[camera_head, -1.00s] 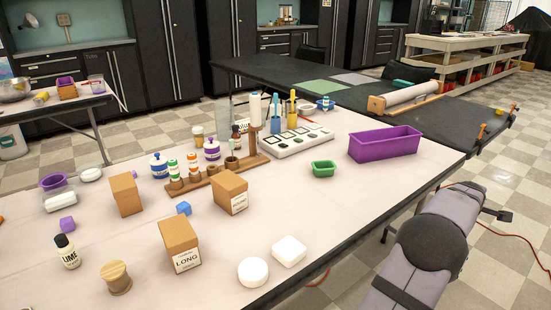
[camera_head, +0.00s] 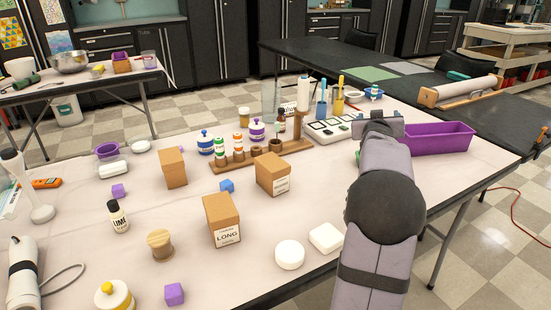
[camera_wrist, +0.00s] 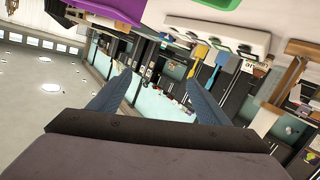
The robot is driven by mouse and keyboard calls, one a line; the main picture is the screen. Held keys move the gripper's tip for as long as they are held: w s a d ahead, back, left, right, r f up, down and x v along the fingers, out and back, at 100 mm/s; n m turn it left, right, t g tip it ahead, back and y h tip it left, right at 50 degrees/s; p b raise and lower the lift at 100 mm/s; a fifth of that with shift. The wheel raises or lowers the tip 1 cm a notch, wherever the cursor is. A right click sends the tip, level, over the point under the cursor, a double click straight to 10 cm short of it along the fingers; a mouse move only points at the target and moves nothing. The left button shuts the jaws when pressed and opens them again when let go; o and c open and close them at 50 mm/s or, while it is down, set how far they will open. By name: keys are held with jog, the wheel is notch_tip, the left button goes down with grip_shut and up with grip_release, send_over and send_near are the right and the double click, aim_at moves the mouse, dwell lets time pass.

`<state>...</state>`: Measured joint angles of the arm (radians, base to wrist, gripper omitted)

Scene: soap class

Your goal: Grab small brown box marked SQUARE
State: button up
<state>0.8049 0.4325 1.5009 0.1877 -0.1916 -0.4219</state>
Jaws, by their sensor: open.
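Three small brown boxes stand on the white table in the head view. The nearest box (camera_head: 222,222) has a label that reads LONG. The box behind it to the right (camera_head: 272,174) has a label too small to read. The box at the left (camera_head: 172,168) shows no readable label. I cannot tell from these frames which one is marked SQUARE. My gripper is open and empty in the wrist view (camera_wrist: 155,97), its two fingers spread. In the head view my arm reaches over the table's right part, apart from the boxes; the fingertips are hidden there.
A purple bin (camera_head: 440,138) stands beside my arm. A wooden rack (camera_head: 262,158) lies behind the boxes.

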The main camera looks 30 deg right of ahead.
aim_at(171, 156)
jog(key=w+a+r+m+t+y, duration=0.1)
jog(key=w+a+r+m+t, duration=0.25)
jog(key=a, duration=0.95)
jog(key=w+a+r+m+t+y+p, duration=0.15)
jog(key=w+a, duration=0.35)
jog(key=a, duration=0.7)
jog(key=w+a+r+m+t+y, duration=0.2)
jog(key=w+a+r+m+t, duration=0.15)
jog(key=a, duration=0.95)
jog(key=w+a+f+n+g+y+p, duration=0.2)
jog(key=w+a+f+n+p, duration=0.15)
jog(key=a+p, duration=0.3)
jog(key=w+a+f+n+g+y+p, duration=0.1)
jog(key=w+a+f+n+y+p, duration=0.15)
jog(key=a+n+p, duration=0.35)
jog(key=a+f+n+g+p, duration=0.1)
jog(key=a+f+n, duration=0.1)
jog(key=f, duration=0.1)
jog(key=a+f+n+g+y+p, duration=0.1)
jog(key=a+f+p, duration=0.1)
jog(key=f, duration=0.1)
jog(key=s+a+f+n+g+y+p, duration=0.1)
jog(key=a+f+n, duration=0.1)
jog(key=f, duration=0.1)
jog(key=shift+a+f+n, duration=0.15)
jog(key=shift+a+n, duration=0.1)
jog(key=shift+n, duration=0.05)
jog(key=shift+p+x, duration=0.4)
jog(key=shift+x, duration=0.7)
jog(key=shift+w, duration=0.15)
